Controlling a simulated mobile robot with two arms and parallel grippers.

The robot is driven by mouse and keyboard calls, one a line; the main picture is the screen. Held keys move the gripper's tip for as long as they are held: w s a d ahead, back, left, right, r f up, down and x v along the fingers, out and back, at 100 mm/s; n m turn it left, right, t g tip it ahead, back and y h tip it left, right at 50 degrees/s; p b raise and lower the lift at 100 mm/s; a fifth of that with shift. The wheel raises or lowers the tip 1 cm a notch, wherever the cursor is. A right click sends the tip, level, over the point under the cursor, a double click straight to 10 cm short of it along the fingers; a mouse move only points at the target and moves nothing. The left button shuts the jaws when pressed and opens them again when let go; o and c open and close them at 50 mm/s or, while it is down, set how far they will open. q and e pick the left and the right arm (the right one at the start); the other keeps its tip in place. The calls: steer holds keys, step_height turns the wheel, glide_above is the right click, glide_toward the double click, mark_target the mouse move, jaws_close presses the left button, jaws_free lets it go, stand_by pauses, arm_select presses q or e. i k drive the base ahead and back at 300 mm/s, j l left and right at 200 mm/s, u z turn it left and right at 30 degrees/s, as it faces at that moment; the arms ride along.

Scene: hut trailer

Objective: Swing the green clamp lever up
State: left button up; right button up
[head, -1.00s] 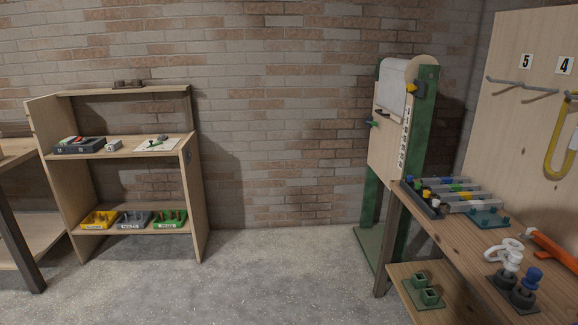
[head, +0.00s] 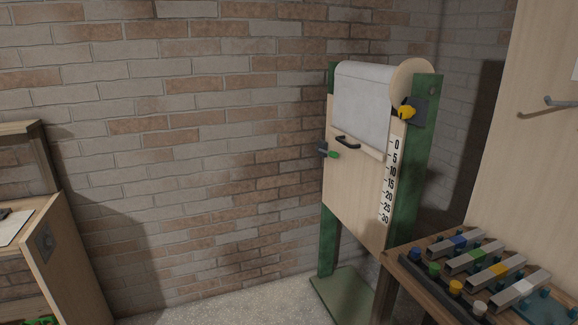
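The green clamp lever (head: 333,154) sticks out from a dark block at the left edge of the wooden board (head: 352,193) on a green-posted stand. It points right, roughly level, just below a black handle (head: 348,142). A white sheet (head: 362,104) hangs from a roll at the top of the board. A yellow knob (head: 407,112) sits on a dark plate on the right green post. Neither of my grippers shows in the head view.
A wooden bench (head: 400,262) with a rack of coloured-capped grey bars (head: 478,262) stands at the lower right, in front of the stand's right side. A wooden shelf unit (head: 70,262) is at the left. Bare floor (head: 215,300) lies between them.

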mark_target(332, 154)
steer(key=i+j+z, duration=0.3)
steer(key=i, duration=0.2)
steer(key=i+j, duration=0.25)
steer(key=i, duration=0.3)
steer(key=i+j+u, duration=0.1)
steer(key=i+j, duration=0.15)
steer(key=i, duration=0.35)
steer(key=i+j, duration=0.2)
steer(key=i, duration=0.4)
steer(key=i+j+u, duration=0.15)
steer(key=i, duration=0.4)
